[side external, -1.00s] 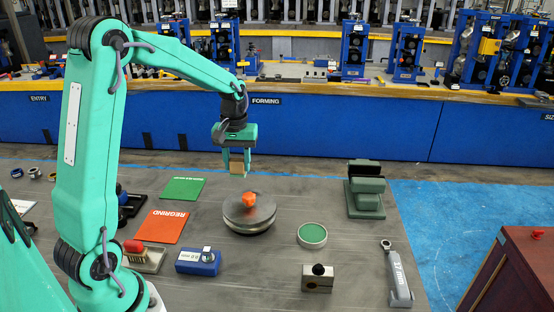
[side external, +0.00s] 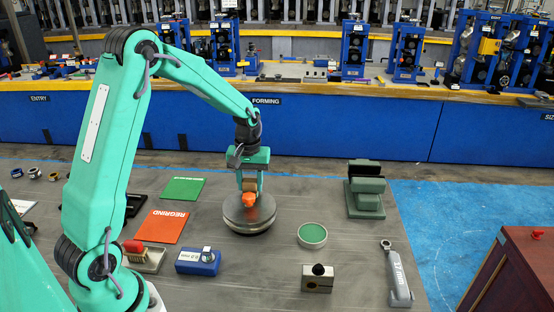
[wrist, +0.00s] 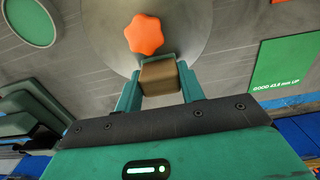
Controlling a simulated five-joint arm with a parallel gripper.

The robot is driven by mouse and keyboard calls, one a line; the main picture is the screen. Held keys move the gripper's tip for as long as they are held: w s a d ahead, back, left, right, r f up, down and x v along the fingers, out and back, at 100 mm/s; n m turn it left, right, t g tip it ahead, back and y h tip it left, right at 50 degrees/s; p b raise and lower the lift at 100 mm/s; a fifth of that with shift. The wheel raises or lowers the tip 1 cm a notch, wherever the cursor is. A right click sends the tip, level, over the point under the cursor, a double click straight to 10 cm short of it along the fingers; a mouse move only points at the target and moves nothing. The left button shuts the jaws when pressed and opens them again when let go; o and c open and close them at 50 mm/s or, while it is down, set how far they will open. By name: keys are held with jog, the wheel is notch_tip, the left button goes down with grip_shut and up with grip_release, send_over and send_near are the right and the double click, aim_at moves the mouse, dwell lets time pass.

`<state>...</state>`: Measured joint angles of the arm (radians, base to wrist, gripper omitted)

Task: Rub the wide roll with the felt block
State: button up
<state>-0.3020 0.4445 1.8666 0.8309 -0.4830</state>
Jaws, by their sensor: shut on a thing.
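The wide roll (side external: 250,223) is a broad, round steel disc lying flat on the grey table, with an orange star-shaped knob (wrist: 144,34) at its middle. Its top also shows in the wrist view (wrist: 190,25). My gripper (side external: 250,187) is shut on the felt block (wrist: 159,78), a small brown block with a tan face. The block is over the far part of the roll, behind the knob in the side view. The knob partly hides it there. I cannot tell whether the block touches the roll's top.
A green-topped round dish (side external: 312,235) and a metal block with a black knob (side external: 318,279) lie to the right. A green stand (side external: 365,190) is at the back right. Red (side external: 162,226) and green (side external: 183,189) mats, a brush tray (side external: 145,259) and a blue box (side external: 198,262) are left.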

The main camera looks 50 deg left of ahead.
jog(key=shift+w+d, duration=1.4)
jog(key=shift+s+a, duration=2.4)
jog(key=shift+s+a+r, duration=0.1)
jog(key=shift+s+a, duration=0.05)
notch_tip(320, 180, up, 8)
